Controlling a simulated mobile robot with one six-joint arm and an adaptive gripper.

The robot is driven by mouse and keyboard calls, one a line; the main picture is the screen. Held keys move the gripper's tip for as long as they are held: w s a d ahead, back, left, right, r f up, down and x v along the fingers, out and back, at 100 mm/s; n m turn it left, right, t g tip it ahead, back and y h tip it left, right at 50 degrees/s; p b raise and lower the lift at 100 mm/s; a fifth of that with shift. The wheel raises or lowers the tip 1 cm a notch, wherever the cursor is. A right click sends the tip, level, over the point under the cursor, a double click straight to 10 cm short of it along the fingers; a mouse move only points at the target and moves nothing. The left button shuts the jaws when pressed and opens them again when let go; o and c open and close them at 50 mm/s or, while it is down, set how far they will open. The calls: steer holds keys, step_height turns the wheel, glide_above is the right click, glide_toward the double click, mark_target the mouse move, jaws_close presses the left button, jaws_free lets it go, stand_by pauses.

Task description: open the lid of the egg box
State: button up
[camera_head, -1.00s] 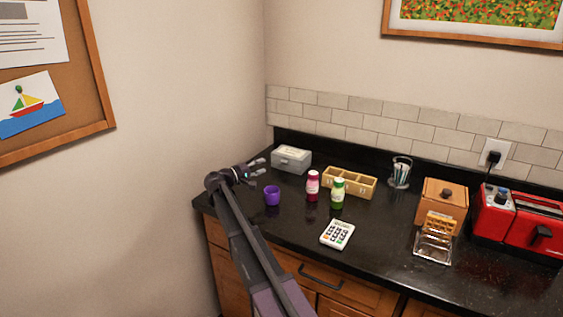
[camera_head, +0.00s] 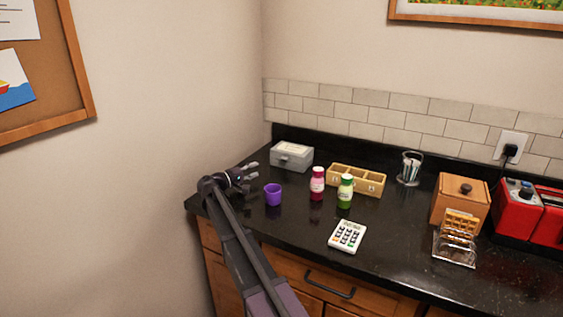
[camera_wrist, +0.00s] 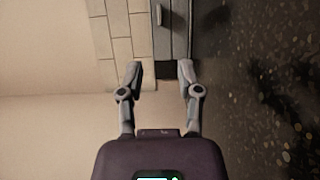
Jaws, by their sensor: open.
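The egg box looks to be the grey box (camera_head: 291,156) with a pale label on its closed lid, standing at the back left corner of the counter. In the wrist view the grey box (camera_wrist: 176,35) shows at the top, with a small handle or latch on its face. My gripper (camera_head: 250,172) is open and empty, just in front and to the left of the box, apart from it. In the wrist view its two fingertips (camera_wrist: 161,70) are spread, with the box beyond them, nearer the right finger.
A purple cup (camera_head: 273,194) stands close to my gripper. A red bottle (camera_head: 317,184), a green bottle (camera_head: 345,191) and a wooden divided tray (camera_head: 357,181) are to the right. A calculator (camera_head: 347,236) lies in front. The wall is close on the left.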

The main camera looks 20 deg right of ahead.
steer(key=shift+d, duration=0.1)
glide_toward(291, 153)
steer(key=shift+w+d+f, duration=0.3)
steer(key=shift+w+d, duration=0.1)
steer(key=shift+d, duration=0.5)
steer(key=shift+w+d+f, duration=0.3)
steer(key=shift+w+d, duration=0.1)
steer(key=shift+d, duration=0.5)
steer(key=shift+w+d+f, duration=0.3)
steer(key=shift+w+d, duration=0.1)
steer(key=shift+d, duration=0.55)
jaws_close()
